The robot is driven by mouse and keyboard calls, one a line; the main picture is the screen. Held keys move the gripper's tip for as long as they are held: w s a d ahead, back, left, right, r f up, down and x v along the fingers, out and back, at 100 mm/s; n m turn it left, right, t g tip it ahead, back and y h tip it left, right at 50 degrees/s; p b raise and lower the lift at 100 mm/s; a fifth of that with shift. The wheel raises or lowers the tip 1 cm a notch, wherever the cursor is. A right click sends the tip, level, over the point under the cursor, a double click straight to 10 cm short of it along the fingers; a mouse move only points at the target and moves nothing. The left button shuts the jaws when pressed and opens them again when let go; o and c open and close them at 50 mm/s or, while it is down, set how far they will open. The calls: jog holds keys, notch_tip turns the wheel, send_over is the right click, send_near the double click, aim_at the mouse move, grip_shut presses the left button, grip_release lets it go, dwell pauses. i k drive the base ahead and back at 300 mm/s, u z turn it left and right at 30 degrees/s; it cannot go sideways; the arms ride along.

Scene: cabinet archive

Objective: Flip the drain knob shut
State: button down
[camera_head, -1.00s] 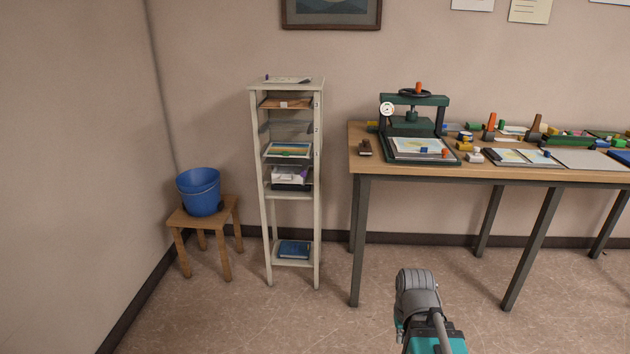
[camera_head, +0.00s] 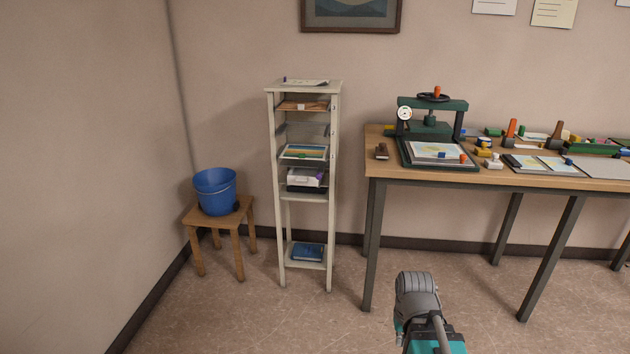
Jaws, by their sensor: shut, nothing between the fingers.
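I cannot make out a drain knob in this view. A narrow pale cabinet rack (camera_head: 273,180) stands against the back wall, with small numbered labels on its right post and several shelves. A blue bucket (camera_head: 215,192) sits on a small wooden stool (camera_head: 238,220) to its left. No knob or spout can be told on either at this size. Only a grey and teal part of my own arm shows at the bottom, right of the middle. My gripper's fingers are not in view.
A long wooden worktable (camera_head: 400,178) on dark metal legs stands at the right, bearing a green screw press (camera_head: 432,105) and several small tools and sheets. A blue book (camera_head: 307,252) lies on the rack's bottom shelf. The floor in front (camera_head: 270,320) is clear.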

aim_at(322, 167)
jog(key=u, duration=0.05)
jog(key=i, duration=0.9)
jog(key=z, duration=0.05)
